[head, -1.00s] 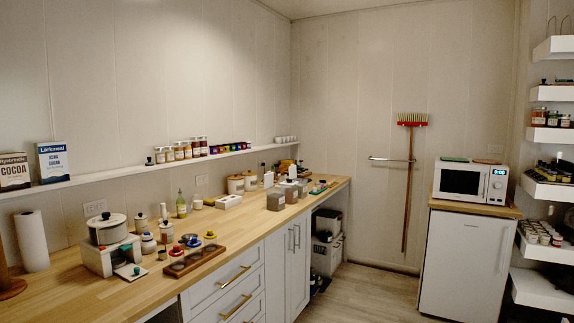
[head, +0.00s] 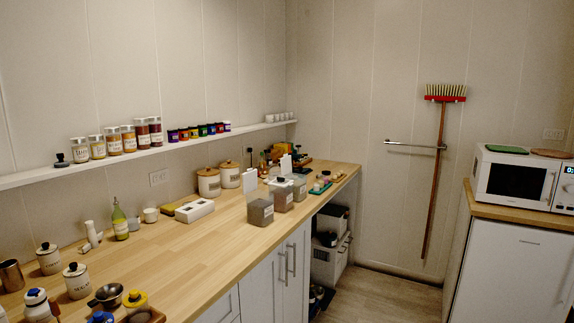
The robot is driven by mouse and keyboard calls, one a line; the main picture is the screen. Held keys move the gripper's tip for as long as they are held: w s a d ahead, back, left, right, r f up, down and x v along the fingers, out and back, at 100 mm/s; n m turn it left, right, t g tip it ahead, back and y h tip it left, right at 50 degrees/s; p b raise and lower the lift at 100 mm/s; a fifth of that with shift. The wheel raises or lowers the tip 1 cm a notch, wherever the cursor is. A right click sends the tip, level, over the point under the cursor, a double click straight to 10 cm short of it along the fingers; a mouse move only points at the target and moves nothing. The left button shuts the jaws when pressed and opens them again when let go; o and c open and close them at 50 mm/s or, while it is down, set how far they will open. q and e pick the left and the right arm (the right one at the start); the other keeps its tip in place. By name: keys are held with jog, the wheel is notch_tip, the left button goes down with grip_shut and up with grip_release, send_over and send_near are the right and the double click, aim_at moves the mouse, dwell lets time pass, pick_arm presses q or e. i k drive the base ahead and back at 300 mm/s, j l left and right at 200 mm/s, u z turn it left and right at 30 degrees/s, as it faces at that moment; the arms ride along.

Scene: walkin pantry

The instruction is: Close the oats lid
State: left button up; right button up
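A group of clear, square-sided canisters stands near the counter's front edge, past the middle of the counter. The nearest canister (head: 260,212) has a grainy grey-brown filling and a white label, and a white upright panel (head: 251,184) rises behind it. A second canister (head: 281,198) beside it has a dark knob on top. A third canister (head: 299,190) stands behind, and another white upright panel (head: 286,165) rises near it. The labels are too small to read, so I cannot tell which is the oats or whether the panels are raised lids. Neither gripper is in view.
Two cream canisters with wooden lids (head: 208,183) and a white block-shaped holder (head: 194,211) stand behind on the wooden counter (head: 190,262). Small jars and a green bottle (head: 119,222) are at left. Floor (head: 375,295) is clear before the cabinets. A microwave (head: 515,178) is at right.

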aim_at(286, 165)
jog(key=i+u, duration=0.1)
jog(key=i, duration=0.35)
jog(key=i+l+u, duration=0.1)
jog(key=i, duration=0.3)
jog(key=i+l+u, duration=0.25)
jog(key=u, duration=0.25)
jog(key=i+l+u, duration=0.15)
jog(key=l+u, duration=0.15)
jog(key=u, duration=0.2)
jog(key=i+l+u, duration=0.1)
jog(key=l+u, duration=0.4)
jog(key=j, duration=0.1)
